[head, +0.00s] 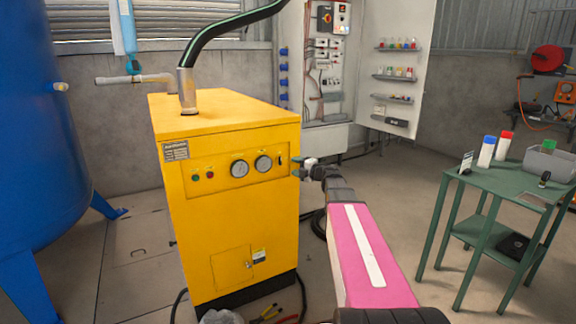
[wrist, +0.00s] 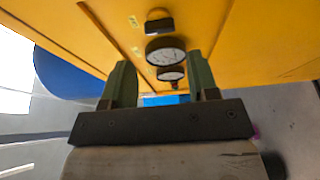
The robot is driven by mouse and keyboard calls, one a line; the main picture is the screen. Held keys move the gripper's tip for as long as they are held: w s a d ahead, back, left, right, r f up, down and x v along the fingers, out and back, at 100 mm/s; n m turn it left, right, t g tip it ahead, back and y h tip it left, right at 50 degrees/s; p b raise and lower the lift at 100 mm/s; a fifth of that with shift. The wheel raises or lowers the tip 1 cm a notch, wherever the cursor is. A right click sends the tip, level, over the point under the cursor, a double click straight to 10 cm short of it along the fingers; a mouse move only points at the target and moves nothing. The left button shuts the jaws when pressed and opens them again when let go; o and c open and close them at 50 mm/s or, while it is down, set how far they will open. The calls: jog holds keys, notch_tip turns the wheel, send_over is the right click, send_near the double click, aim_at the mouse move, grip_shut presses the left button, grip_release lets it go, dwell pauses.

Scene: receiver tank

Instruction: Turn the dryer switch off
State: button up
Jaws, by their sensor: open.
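The yellow dryer (head: 226,200) stands in the middle of the head view. Its front panel carries two round gauges, green and red buttons, and a small dark switch (head: 280,160) at the panel's right end. In the wrist view the black switch (wrist: 159,25) is near the top, with the gauges (wrist: 166,51) below it. I cannot tell the switch's position. My gripper (head: 299,169) is open and empty beside the dryer's front right edge, close to the switch in the head view. In the wrist view my gripper's fingers (wrist: 163,75) stand apart, with the gauges showing between them.
A blue tank (head: 40,150) stands at the left. A green table (head: 510,180) with bottles and a grey bin is at the right. A dark hose (head: 225,35) rises from the dryer's top. An open electrical cabinet (head: 325,70) is behind. Cables lie on the floor by the dryer.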

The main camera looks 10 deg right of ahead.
jog(key=shift+v, duration=1.6)
jog(key=s+d+f+m+g+h, duration=0.2)
jog(key=s+f+m+h, duration=0.3)
jog(key=f+m+h, duration=0.45)
jog(key=s+d+f+m+g+h, duration=0.1)
jog(key=s+f+m+h, duration=0.4)
jog(key=m, duration=0.8)
jog(key=s+a+f+m+g+y, duration=0.1)
jog(key=s+a+f+m+g, duration=0.1)
jog(key=s+a+f+g, duration=0.3)
jog(key=s+a+f+m+g+y, duration=0.1)
jog(key=s+a+f+g, duration=0.4)
jog(key=s, duration=0.9)
jog(key=shift+a+f+m+g+y, duration=0.35)
jog(key=shift+f+g+y, duration=0.1)
jog(key=shift+f, duration=0.45)
